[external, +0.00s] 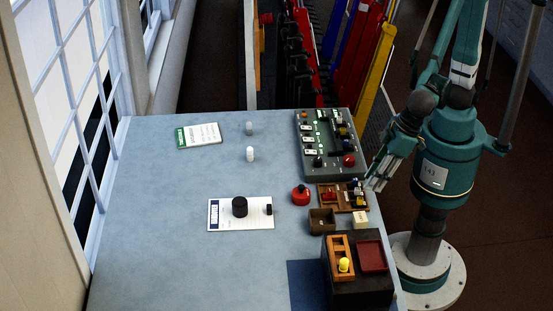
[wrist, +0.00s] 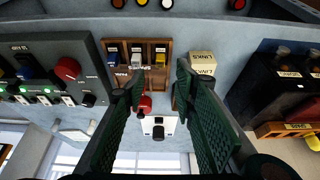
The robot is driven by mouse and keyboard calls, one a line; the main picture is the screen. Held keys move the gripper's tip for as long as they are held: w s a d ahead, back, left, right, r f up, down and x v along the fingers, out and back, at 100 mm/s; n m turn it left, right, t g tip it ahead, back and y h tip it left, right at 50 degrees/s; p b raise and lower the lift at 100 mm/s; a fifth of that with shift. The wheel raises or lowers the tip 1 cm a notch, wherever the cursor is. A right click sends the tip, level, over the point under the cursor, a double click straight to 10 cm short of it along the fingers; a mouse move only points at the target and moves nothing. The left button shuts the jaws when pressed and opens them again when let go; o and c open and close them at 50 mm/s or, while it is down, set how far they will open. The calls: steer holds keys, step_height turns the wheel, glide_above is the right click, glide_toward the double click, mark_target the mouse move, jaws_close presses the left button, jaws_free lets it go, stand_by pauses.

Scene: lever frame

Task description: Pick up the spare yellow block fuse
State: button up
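The yellow block fuse (wrist: 160,56) sits at the right end of a row in the brown wooden tray (wrist: 168,78), beside a white block and a blue block. In the external view the tray (external: 330,204) lies near the table's right edge, and its small coloured blocks are crowded at its right side. My gripper (wrist: 154,82) is open and empty, its two green fingers spread in the wrist view below the tray's block row. In the external view my gripper (external: 379,178) is beside the tray at the table's edge, apart from the blocks.
A grey panel (external: 312,170) with plugs and a red button (external: 349,160) stands behind the tray. A red knob (external: 300,195), an open brown box (external: 321,220) and a cream box (external: 360,219) are close by. A dark stand (external: 352,293) holds an orange rack.

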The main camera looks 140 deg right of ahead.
mark_target(360, 198)
steer(key=shift+x, duration=1.25)
steer(key=shift+f, duration=0.1)
steer(key=shift+b+x, duration=0.55)
steer(key=shift+x, duration=1.95)
steer(key=c, duration=0.9)
